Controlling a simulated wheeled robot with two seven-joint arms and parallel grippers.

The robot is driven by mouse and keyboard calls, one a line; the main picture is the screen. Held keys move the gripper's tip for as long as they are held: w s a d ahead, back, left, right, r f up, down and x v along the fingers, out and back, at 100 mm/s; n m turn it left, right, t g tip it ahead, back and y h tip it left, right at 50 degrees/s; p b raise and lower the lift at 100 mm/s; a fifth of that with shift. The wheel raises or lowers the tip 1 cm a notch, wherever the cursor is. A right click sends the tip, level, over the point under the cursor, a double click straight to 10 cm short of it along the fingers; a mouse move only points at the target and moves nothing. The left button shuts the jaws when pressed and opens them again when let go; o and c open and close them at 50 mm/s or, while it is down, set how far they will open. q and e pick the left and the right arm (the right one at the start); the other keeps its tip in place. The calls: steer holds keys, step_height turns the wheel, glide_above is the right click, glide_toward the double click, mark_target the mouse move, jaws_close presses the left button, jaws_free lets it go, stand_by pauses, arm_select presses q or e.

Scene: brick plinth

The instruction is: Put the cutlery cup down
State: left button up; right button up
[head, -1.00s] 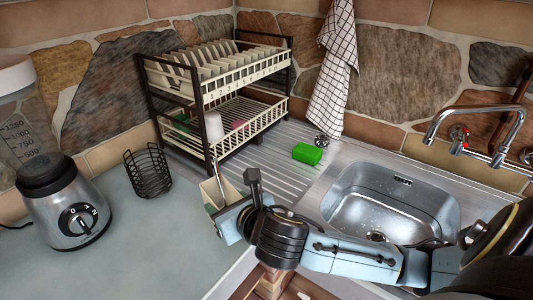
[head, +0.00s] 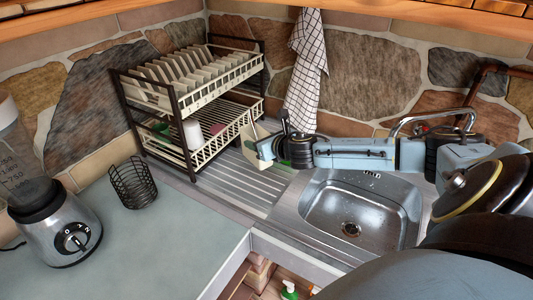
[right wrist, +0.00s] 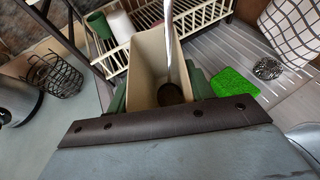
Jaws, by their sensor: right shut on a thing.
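The beige cutlery cup (head: 249,148) is in my right gripper (head: 266,149), over the draining board (head: 228,185) beside the right end of the dish rack. The gripper is shut on it. In the right wrist view the cup (right wrist: 147,68) sits between the fingers, open end up and somewhat tilted in the picture. A shiny metal utensil (right wrist: 178,40) stands out of it, and a dark round patch shows inside. I cannot tell whether the cup's base touches the board. My left gripper is not in view.
The two-tier dish rack (head: 180,122) holds plates above and cups below. A green sponge (right wrist: 233,83) and a metal scourer (right wrist: 268,68) lie right of the cup. The sink (head: 360,210) is to the right. A wire basket (head: 134,184) and blender (head: 65,225) stand left.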

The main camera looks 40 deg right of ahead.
mark_target(261, 165)
step_height(261, 165, down, 10)
steer(key=shift+r+b, duration=0.25)
steer(key=shift+b, duration=0.65)
steer(key=shift+f, duration=0.1)
steer(key=o, duration=1)
steer(key=shift+s, duration=0.2)
steer(key=v, duration=1.1)
steer(key=shift+s+a+r+p, duration=0.15)
steer(key=shift+s+r+p, duration=0.15)
steer(key=shift+r, duration=0.1)
